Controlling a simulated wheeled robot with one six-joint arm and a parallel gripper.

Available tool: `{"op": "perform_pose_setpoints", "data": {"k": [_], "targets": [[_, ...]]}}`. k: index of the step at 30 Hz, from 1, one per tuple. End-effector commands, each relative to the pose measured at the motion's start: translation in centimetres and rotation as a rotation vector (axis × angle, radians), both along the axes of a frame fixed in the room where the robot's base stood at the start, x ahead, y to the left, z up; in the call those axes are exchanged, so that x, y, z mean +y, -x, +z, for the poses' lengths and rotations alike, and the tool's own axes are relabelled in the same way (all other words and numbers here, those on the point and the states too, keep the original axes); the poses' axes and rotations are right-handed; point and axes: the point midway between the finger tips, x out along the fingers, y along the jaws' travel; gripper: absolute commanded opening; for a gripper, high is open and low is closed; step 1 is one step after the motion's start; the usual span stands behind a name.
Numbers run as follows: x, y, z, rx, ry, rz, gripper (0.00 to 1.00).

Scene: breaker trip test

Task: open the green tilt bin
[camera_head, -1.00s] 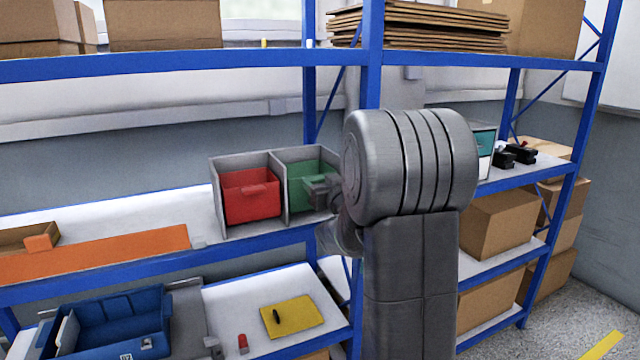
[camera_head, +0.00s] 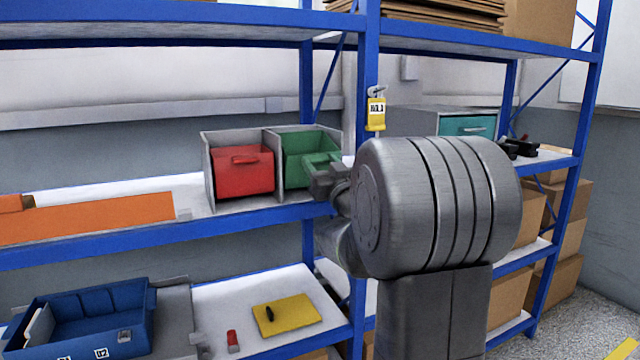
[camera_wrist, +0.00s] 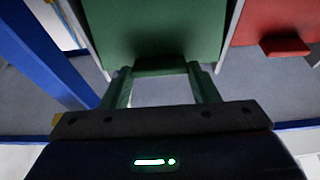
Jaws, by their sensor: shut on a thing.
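The green tilt bin (camera_head: 305,147) sits in the right compartment of a grey two-bay housing (camera_head: 208,165) on the middle shelf. Its front leans outward and part of its inside shows behind the rim. My gripper (camera_head: 322,178) is at its front, and my arm hides the bin's lower right part. In the wrist view the green bin's face (camera_wrist: 160,25) fills the top middle. My gripper's two fingers (camera_wrist: 163,72) are shut on the bin's dark handle bar (camera_wrist: 160,64).
A red bin (camera_head: 243,172) sits upright in the left compartment. A blue rack post (camera_head: 367,75) with a yellow tag (camera_head: 376,114) stands right behind my arm. A teal-fronted box (camera_head: 468,126) is further right. A blue tray (camera_head: 85,318) and a yellow pad (camera_head: 287,314) lie on the lower shelf.

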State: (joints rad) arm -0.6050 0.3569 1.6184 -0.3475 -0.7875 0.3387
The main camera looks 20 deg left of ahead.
Motion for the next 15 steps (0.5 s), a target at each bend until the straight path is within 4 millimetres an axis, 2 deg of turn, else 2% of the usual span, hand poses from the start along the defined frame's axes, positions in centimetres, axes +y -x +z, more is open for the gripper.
{"op": "perform_pose_setpoints", "data": {"k": [1,15], "targets": [[-0.14,0.13,-1.20,-0.016,-0.017,0.000,0.13],[-0.99,0.86,-2.09,-0.121,-0.142,0.000,0.13]]}}
